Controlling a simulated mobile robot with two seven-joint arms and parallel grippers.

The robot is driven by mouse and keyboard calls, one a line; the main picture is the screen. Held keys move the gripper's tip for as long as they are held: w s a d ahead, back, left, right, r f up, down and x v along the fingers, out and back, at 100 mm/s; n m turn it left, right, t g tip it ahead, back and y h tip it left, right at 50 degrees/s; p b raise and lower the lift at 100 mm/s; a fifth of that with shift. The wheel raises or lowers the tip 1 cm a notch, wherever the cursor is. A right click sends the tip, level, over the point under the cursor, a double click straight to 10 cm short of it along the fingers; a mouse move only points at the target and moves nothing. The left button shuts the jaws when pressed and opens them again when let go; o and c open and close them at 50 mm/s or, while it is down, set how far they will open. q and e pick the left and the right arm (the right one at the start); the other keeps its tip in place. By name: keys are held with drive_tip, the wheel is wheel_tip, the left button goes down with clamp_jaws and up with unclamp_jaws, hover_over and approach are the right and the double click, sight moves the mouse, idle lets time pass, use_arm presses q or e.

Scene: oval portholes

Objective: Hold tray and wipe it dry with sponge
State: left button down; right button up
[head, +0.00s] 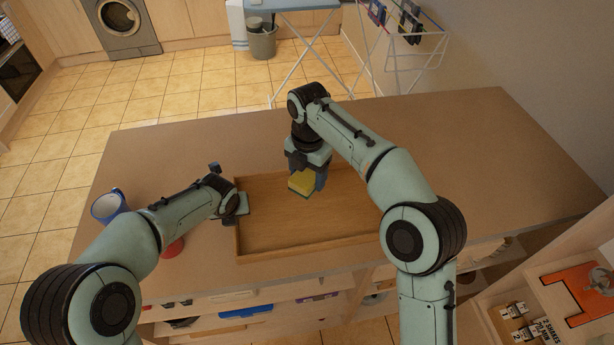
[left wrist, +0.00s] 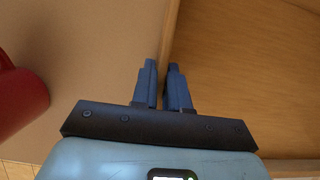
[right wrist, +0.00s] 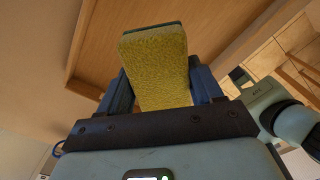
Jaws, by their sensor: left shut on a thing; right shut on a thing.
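A rectangular wooden tray (head: 285,241) lies on the brown counter, its right part hidden behind my right arm. My left gripper (head: 240,205) is at the tray's left edge; in the left wrist view its fingers (left wrist: 168,82) are shut on the tray wall (left wrist: 166,45). My right gripper (head: 306,178) is shut on a yellow sponge (head: 301,182) with a green layer, over the tray's back middle. The sponge (right wrist: 158,70) fills the space between the fingers in the right wrist view. I cannot tell whether the sponge touches the tray floor.
A blue and white mug (head: 108,206) stands on the counter left of the tray. A red object (head: 173,248), partly hidden by my left arm, is near the front edge. The counter (head: 500,170) is clear at the right. Shelves with items sit below the front edge.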

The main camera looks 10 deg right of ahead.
wheel_tip(320, 180, up, 9)
drive_tip(key=shift+f, duration=0.1)
drive_tip(key=shift+r, duration=0.6)
idle(0.4)
use_arm(q)
drive_tip(key=c, duration=1.1)
unclamp_jaws()
drive_tip(key=shift+o, duration=0.2)
